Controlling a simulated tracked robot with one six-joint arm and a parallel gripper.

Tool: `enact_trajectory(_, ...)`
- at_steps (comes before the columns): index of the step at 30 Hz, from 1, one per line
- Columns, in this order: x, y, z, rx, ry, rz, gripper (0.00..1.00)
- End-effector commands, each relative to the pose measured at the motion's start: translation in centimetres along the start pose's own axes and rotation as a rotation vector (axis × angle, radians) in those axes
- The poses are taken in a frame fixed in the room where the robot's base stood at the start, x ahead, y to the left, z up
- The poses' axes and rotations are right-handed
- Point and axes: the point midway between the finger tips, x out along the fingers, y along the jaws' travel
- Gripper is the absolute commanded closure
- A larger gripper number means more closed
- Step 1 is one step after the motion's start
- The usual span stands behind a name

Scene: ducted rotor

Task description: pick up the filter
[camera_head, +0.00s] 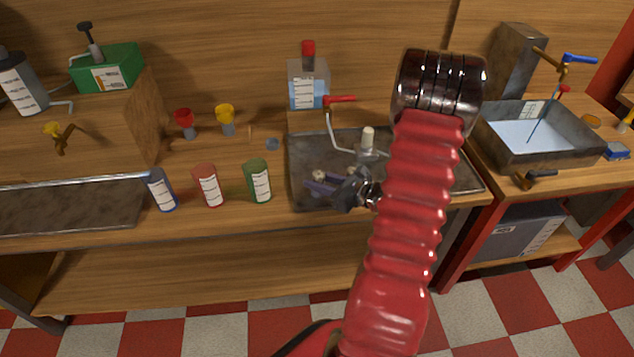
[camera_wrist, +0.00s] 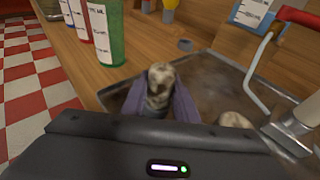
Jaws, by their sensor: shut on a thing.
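The filter (camera_wrist: 160,84) is a small upright piece with a mottled cream top and a greyer body. In the wrist view it stands between the two purple fingers of my gripper (camera_wrist: 160,102), which is shut on it. In the head view the filter's pale top (camera_head: 319,175) shows at my gripper (camera_head: 322,186), over the left part of the dark metal tray (camera_head: 300,152). The filter's lower end is hidden, so I cannot tell whether it touches the tray.
Another mottled cream piece (camera_wrist: 235,120) is right of my gripper. A red-handled device (camera_head: 368,150) stands in the tray. Blue, red and green labelled cans (camera_head: 257,181) stand left of the tray. A clear red-capped bottle (camera_head: 308,85) stands behind. A water basin (camera_head: 540,158) is at right.

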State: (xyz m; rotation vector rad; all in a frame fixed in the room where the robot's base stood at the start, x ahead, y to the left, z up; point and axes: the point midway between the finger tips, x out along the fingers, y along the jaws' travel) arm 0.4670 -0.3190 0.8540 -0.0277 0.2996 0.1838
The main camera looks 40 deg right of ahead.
Motion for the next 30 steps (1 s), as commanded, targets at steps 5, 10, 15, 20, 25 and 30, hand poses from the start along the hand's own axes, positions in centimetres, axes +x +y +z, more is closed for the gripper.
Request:
enact_trajectory(5,-0.1,0.0,0.2,-0.001,0.0,0.0,0.95)
enact_trajectory(10,-0.3,0.0,1.1,-0.002,-0.001,-0.001,0.95)
enact_trajectory(15,-0.9,0.0,2.9,-0.003,-0.002,-0.001,0.95)
enact_trajectory(20,-1.6,0.0,5.2,-0.005,-0.002,-0.001,0.95)
enact_trajectory(25,-2.3,0.0,7.4,-0.005,-0.001,-0.001,0.95)
enact_trajectory(30,-2.7,0.0,8.9,-0.001,-0.001,0.0,0.95)
